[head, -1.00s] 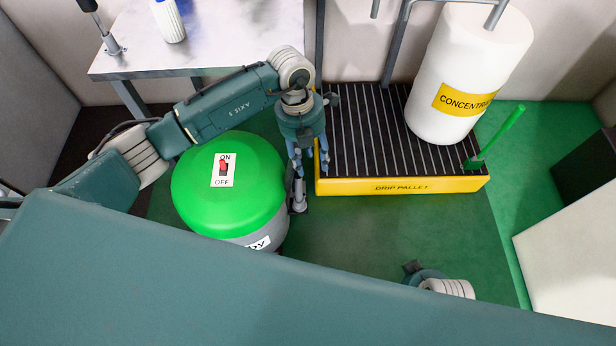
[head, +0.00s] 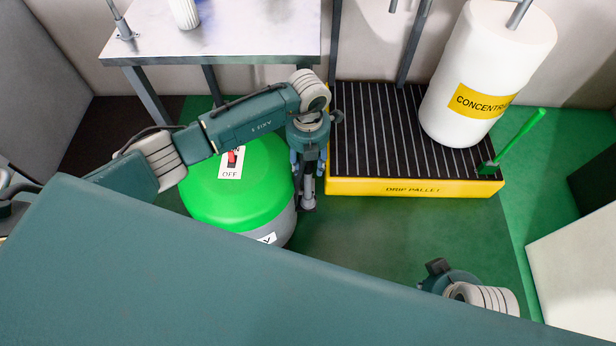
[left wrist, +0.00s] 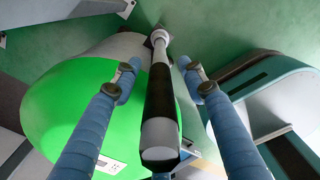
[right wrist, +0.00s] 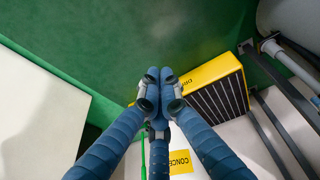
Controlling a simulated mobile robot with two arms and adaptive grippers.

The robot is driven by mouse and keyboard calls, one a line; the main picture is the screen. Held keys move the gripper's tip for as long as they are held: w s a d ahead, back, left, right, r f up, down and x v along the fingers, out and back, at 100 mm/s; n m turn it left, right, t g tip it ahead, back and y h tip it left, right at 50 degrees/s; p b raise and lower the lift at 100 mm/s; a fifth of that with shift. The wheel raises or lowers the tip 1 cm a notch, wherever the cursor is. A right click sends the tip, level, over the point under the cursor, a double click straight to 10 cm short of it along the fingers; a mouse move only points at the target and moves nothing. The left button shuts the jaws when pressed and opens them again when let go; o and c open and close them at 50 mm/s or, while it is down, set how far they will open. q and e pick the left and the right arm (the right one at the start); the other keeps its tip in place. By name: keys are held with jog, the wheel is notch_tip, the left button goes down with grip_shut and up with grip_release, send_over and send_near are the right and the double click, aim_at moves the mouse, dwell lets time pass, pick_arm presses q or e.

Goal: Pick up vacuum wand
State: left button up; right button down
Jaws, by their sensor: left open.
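The vacuum wand (left wrist: 158,95) is a grey tube with a black grip section. In the left wrist view it runs lengthwise between the spread blue fingers of my left gripper (left wrist: 158,80), with a gap on both sides. In the head view the wand's lower part (head: 308,193) shows upright beside the green-topped vacuum (head: 235,190). My left gripper (head: 308,165) hangs over it there, and hides its upper part. My right gripper (right wrist: 157,85) has its blue fingertips together with nothing visible between them. It is away from the wand, at the lower right of the head view.
A yellow drip pallet (head: 420,187) with a black grate stands right of the wand. It bears a white concentrate drum (head: 485,75) and a green-handled brush (head: 515,145). A metal table (head: 250,35) stands behind the vacuum. Green floor (head: 370,235) in front of the pallet is clear.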

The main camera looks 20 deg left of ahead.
pick_arm(q)
jog(key=shift+f, duration=0.6)
grip_shut()
jog(key=shift+w, duration=0.1)
jog(key=shift+r, duration=0.15)
